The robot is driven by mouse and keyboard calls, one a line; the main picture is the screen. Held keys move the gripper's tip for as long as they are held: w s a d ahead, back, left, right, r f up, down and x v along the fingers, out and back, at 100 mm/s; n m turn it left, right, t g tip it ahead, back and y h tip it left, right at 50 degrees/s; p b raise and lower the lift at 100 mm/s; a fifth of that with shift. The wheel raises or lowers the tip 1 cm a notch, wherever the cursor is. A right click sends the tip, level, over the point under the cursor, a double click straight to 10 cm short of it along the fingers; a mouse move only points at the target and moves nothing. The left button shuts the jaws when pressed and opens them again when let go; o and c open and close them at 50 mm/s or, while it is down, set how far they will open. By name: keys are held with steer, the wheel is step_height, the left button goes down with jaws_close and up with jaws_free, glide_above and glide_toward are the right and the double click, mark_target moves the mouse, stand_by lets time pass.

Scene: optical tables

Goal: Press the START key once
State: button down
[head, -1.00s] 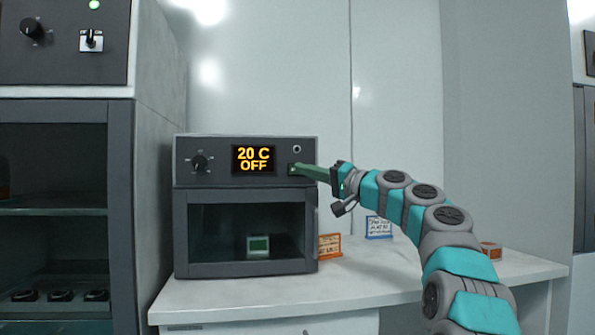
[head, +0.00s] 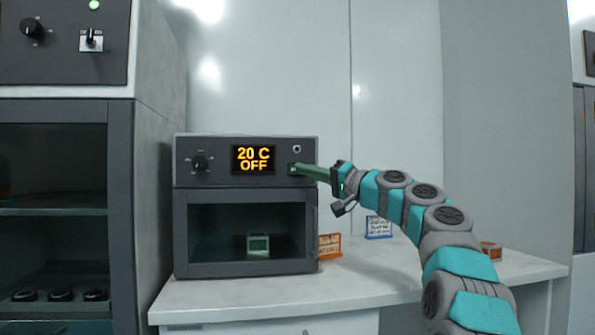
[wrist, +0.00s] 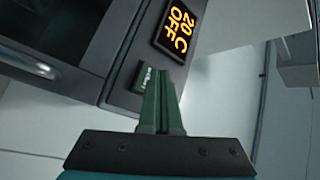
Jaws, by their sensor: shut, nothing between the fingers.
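The START key (wrist: 143,78) is a small dark green key with pale lettering on the grey control panel of the small oven (head: 222,174). It shows beside my fingertips in the wrist view; in the head view the fingers mostly cover it. My gripper (head: 294,169) is shut and empty, its green fingers pointing at the panel's right end. In the wrist view the fingertips (wrist: 160,76) are right at the key; I cannot tell whether they touch it. The orange display (head: 253,160) reads 20 C OFF, also in the wrist view (wrist: 178,32).
A dial (head: 200,162) is left of the display. The glass door (head: 247,268) is closed, with a small green-faced block (head: 258,245) behind it. Orange (head: 330,246) and blue (head: 378,227) signs stand on the bench right of the oven. A tall cabinet (head: 120,200) stands close on the left.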

steer(key=shift+w, duration=0.1)
steer(key=shift+w+a+p, duration=0.15)
steer(key=shift+w+p, duration=0.15)
steer(key=shift+p, duration=0.05)
steer(key=shift+w+a+p, duration=0.1)
steer(key=shift+w+p, duration=0.25)
steer(key=shift+w, duration=0.05)
stand_by(0.9)
steer(key=shift+s, duration=0.1)
steer(key=shift+s+d+b, duration=0.25)
steer(key=shift+s+b, duration=0.45)
steer(key=shift+b, duration=0.05)
steer(key=s+b, duration=0.2)
steer(key=s+d+b, duration=0.1)
steer(key=s, duration=0.1)
steer(key=shift+s+d+b, duration=0.2)
steer(key=shift+s+b, duration=0.2)
